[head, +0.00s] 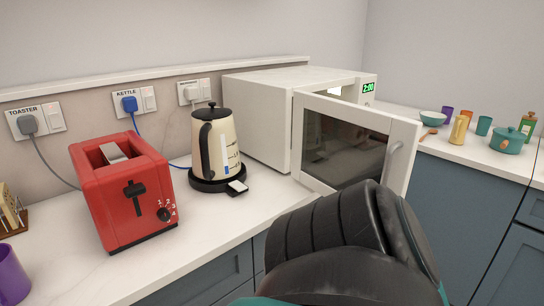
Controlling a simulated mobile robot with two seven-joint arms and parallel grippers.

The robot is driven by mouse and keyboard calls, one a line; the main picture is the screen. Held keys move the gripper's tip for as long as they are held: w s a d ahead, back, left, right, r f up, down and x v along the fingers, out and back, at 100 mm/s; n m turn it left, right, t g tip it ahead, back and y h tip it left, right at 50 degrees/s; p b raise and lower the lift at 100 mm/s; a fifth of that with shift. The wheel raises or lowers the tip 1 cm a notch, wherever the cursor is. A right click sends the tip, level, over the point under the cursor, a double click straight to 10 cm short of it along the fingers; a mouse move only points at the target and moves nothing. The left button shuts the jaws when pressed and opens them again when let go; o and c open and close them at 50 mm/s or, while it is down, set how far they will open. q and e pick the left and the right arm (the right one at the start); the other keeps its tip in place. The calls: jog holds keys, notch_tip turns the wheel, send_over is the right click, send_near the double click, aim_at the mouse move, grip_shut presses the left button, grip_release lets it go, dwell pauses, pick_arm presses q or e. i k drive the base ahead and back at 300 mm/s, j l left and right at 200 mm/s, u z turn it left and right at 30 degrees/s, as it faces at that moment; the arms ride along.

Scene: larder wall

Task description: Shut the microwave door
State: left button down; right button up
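The white microwave (258,115) stands on the counter against the back wall, its display reading 2:00. Its door (345,140) is open, swung out toward me, with a dark window and a light handle (391,160) near its right edge. A strip of the opening shows above the door; most of the inside is hidden behind it. A thick black part of my arm fills the lower middle and covers the door's lower right edge. I cannot tell whether it touches the door. Neither gripper's fingers can be seen.
A cream kettle (222,145) on its black base stands left of the microwave, close to it. A red toaster (122,195) is further left. Wall sockets (130,100) line the back. Cups, a bowl (433,118) and a teal pot (508,141) stand on the right counter.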

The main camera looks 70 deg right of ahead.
aim_at(338, 144)
jog(key=z, duration=2.7)
